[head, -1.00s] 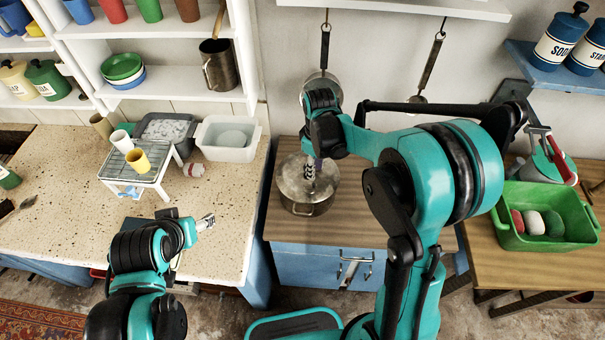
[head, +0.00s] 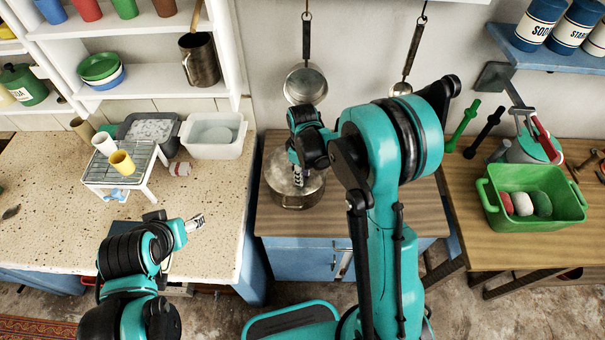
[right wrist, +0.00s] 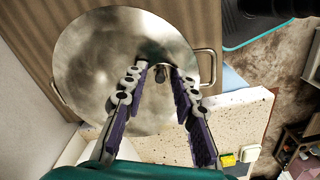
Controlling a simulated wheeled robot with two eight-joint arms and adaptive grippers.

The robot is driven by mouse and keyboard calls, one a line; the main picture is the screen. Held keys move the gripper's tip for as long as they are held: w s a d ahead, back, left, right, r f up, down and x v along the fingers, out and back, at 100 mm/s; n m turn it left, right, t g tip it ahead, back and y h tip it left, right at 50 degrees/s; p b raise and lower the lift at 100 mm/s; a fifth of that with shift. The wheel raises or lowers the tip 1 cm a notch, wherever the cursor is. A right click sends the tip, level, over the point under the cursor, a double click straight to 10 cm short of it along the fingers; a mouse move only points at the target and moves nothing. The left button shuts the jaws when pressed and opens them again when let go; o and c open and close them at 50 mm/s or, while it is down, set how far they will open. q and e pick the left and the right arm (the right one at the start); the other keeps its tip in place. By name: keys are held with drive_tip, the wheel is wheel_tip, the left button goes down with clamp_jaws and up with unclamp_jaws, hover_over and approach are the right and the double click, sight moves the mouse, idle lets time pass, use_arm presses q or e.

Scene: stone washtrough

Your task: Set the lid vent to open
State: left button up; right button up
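A round metal pot (head: 296,203) with a metal lid (head: 315,185) stands on the wooden worktop. In the right wrist view the lid (right wrist: 100,55) fills the upper left, with a small dark knob or vent piece (right wrist: 158,76) on it. My right gripper (head: 299,181) points down over the lid. In the right wrist view its two fingers (right wrist: 160,70) are apart, one on each side of the small piece, with a gap showing; contact cannot be told. The vent's setting is too small to tell. My left gripper (head: 197,222) is over the speckled counter, its fingers too small to read.
A white rack (head: 125,165) with cups and a white basin (head: 212,136) stand on the speckled counter (head: 50,200) at left. Pans (head: 305,83) hang on the wall behind the pot. A green tub (head: 535,212) stands on the wooden table at right.

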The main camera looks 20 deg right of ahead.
clamp_jaws()
drive_tip(key=shift+m, duration=0.4)
drive_tip(key=m, duration=0.1)
drive_tip(key=m+b, duration=0.2)
drive_tip(key=shift+s+a+f+m, duration=0.1)
drive_tip(key=shift+s+a+m, duration=0.15)
drive_tip(key=shift+s+m, duration=0.15)
drive_tip(key=m, duration=0.2)
drive_tip(key=m+b, duration=0.1)
drive_tip(key=shift+s+a, duration=0.25)
drive_tip(key=shift+a, duration=0.05)
drive_tip(key=shift+s+a+m+b, duration=0.1)
drive_tip(key=shift+a+m+b, duration=0.1)
drive_tip(key=shift+m, duration=0.85)
drive_tip(key=shift+s+a+m+b, duration=0.1)
drive_tip(key=shift+a+m+b, duration=0.1)
drive_tip(key=shift+m, duration=0.85)
drive_tip(key=shift+o, duration=1.5)
unclamp_jaws()
